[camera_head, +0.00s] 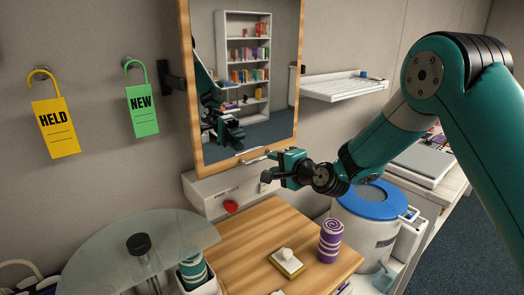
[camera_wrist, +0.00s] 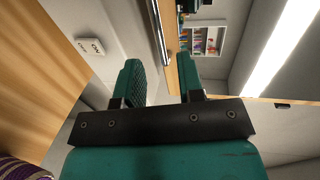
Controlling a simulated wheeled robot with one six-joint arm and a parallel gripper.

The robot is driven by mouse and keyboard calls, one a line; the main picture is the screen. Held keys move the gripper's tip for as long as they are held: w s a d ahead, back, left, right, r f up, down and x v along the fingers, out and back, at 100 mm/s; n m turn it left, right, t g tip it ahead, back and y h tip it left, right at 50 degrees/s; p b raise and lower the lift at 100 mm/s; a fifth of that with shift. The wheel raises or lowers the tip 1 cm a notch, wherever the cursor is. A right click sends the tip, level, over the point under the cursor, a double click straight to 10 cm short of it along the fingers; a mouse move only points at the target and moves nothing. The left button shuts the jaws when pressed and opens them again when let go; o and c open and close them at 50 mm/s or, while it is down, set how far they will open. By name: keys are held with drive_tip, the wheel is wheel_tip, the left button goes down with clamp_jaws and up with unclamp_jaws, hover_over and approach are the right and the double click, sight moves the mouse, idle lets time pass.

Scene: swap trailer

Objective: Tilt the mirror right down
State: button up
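The mirror (camera_head: 245,75) hangs on the wall in a wooden frame (camera_head: 186,90), on dark side brackets. It reflects a bookshelf, floor and part of my arm; its exact tilt is hard to judge. A silver bar handle (camera_head: 251,156) runs along its bottom edge. My gripper (camera_head: 268,176) is just below and right of that edge. In the wrist view my gripper (camera_wrist: 159,60) is open, with a clear gap between its fingers. The handle (camera_wrist: 162,30) and the frame (camera_wrist: 174,72) show in line with that gap; I cannot tell whether the handle reaches between the fingers.
A blue-lidded bin (camera_head: 365,230) stands right, a glass table (camera_head: 100,255) left. Tags hang on the left wall.

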sight(262, 159)
drive_tip(key=p+x, duration=0.2)
drive_tip(key=x, duration=0.4)
drive_tip(key=shift+w+a, duration=0.15)
drive_tip(key=shift+w, duration=0.05)
clamp_jaws()
